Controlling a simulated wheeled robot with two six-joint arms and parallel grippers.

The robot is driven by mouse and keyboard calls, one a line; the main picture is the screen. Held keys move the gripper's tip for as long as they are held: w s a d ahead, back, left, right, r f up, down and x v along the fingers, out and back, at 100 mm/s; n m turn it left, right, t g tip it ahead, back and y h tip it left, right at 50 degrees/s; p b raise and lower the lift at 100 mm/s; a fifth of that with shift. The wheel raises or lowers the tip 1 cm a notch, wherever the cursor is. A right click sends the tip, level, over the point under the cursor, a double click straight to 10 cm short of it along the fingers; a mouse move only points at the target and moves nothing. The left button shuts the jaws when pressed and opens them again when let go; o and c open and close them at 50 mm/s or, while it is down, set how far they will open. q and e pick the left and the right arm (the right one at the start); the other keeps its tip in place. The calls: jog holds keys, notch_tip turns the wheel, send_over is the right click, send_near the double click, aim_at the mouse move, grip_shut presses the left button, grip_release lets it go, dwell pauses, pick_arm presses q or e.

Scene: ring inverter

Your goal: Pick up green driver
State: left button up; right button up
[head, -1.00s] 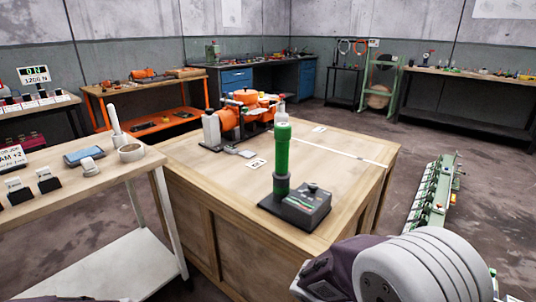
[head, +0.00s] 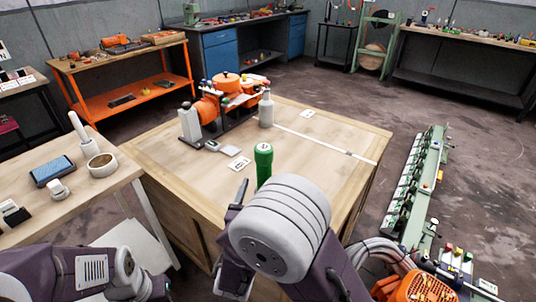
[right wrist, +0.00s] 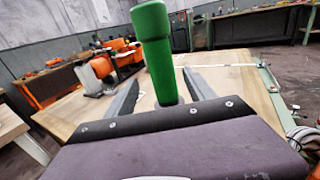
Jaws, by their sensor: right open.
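The green driver (head: 264,163) stands upright on the wooden bench, its top showing above my right arm in the head view. It also shows large in the right wrist view (right wrist: 153,48). My right gripper (right wrist: 160,80) is open, with its grey fingers on either side of the driver's lower part in that view. I cannot tell whether either finger touches it. The driver's lower part and the dark base seen under it earlier are hidden behind my right arm in the head view. My left arm is at the lower left; its gripper does not show.
The wooden bench (head: 330,165) also bears an orange machine (head: 226,92), a grey bottle (head: 266,108) and a small white card (head: 239,164). A green rail (head: 420,195) stands at right.

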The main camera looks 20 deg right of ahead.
aim_at(262, 181)
jog(key=shift+b+x, duration=0.4)
jog(key=shift+x, duration=1.55)
jog(key=x, duration=0.4)
jog(key=shift+d+f, duration=0.15)
jog(key=shift+d, duration=0.15)
jog(key=shift+a, duration=0.1)
jog(key=shift+c, duration=0.3)
grip_shut()
